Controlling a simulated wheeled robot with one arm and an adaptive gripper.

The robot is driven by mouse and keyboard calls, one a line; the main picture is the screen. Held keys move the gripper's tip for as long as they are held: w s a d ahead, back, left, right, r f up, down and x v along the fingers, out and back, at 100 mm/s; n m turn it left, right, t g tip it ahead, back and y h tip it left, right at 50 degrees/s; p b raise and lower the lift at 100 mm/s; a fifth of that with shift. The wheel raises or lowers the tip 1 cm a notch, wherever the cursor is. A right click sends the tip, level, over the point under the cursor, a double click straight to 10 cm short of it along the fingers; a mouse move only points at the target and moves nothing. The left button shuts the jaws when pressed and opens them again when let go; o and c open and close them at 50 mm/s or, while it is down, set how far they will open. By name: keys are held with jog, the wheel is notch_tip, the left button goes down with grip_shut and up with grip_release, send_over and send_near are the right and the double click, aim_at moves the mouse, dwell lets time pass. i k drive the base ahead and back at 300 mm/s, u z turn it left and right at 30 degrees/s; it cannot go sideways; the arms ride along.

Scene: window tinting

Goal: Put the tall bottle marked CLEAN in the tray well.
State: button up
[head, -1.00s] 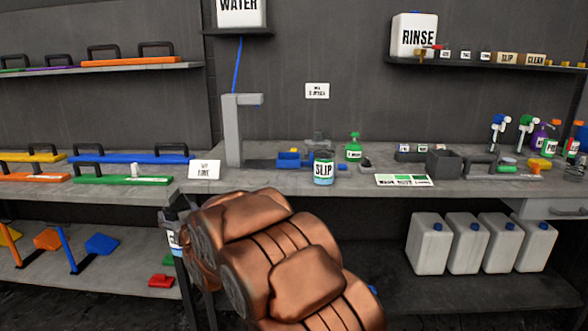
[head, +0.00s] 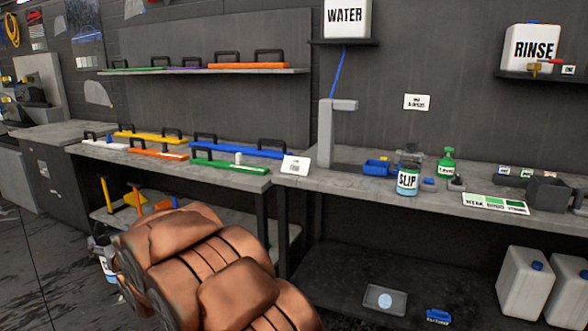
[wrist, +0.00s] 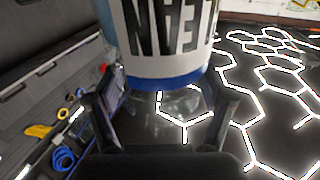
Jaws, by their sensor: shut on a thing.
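My gripper (wrist: 165,108) is shut on the bottle marked CLEAN (wrist: 168,62). In the wrist view the label is upside down, with the letters EAN showing above a blue band and a clear part. The bottle's far end is cut off by the top edge. In the head view the bottle (head: 110,268) hangs at the lower left, partly hidden by my copper arm, above the dark floor. I cannot make out the tray well for certain. A shallow grey tray (head: 371,298) lies on the shelf below the bench.
The bench (head: 335,184) holds a SLIP bottle (head: 408,180), a green spray bottle (head: 446,164), and a grey box (head: 549,194). White jugs (head: 524,284) stand below. Coloured squeegees fill the left bench. Open floor (head: 40,270) lies at the left.

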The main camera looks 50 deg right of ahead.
aim_at(376, 169)
jog(key=u, duration=0.75)
jog(key=i, duration=0.9)
jog(key=z, duration=2.45)
